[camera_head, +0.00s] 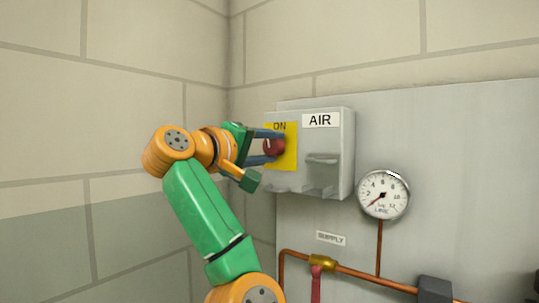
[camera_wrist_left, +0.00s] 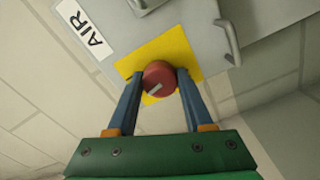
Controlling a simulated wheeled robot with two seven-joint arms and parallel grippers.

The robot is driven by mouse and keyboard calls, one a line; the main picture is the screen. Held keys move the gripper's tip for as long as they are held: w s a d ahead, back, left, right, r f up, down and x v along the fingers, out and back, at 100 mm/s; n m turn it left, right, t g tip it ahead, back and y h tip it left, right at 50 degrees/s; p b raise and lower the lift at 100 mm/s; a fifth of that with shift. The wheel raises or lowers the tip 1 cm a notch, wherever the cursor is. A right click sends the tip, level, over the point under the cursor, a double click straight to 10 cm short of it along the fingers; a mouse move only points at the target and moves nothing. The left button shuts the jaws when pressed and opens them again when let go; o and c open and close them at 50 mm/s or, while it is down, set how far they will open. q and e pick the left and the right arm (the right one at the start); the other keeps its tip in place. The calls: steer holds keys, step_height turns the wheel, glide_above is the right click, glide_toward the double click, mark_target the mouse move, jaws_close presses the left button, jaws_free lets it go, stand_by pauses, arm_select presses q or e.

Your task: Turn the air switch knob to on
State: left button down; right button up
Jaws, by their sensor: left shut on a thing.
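The air switch is a grey box (camera_head: 341,132) on the wall panel, with a white AIR label and a yellow plate (camera_head: 291,150) marked ON at its top. The red round knob (camera_head: 274,147) sits on the yellow plate. In the left wrist view the red knob (camera_wrist_left: 158,76) shows a pale pointer mark slanting across its face. My left gripper (camera_head: 276,147) reaches in from the left, its two blue fingers on either side of the knob and shut on it. The fingers hide part of the plate's lettering. My right gripper is out of view.
A round pressure gauge (camera_head: 384,194) is right of the box, with a copper pipe (camera_head: 350,277) below it. A grey handle (camera_head: 322,172) juts from the box beside the yellow plate. The block wall (camera_head: 130,90) is close on the left.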

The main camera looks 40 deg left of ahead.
arm_select(q)
steer(key=shift+f+m+b, duration=0.25)
steer(key=shift+m+b, duration=0.1)
steer(key=shift+m, duration=0.95)
steer(key=shift+c, duration=1.5)
jaws_free()
steer(key=shift+r, duration=0.1)
steer(key=shift+s, duration=0.15)
steer(key=s+b, duration=0.3)
steer(key=s, duration=0.4)
steer(key=shift+d, duration=0.4)
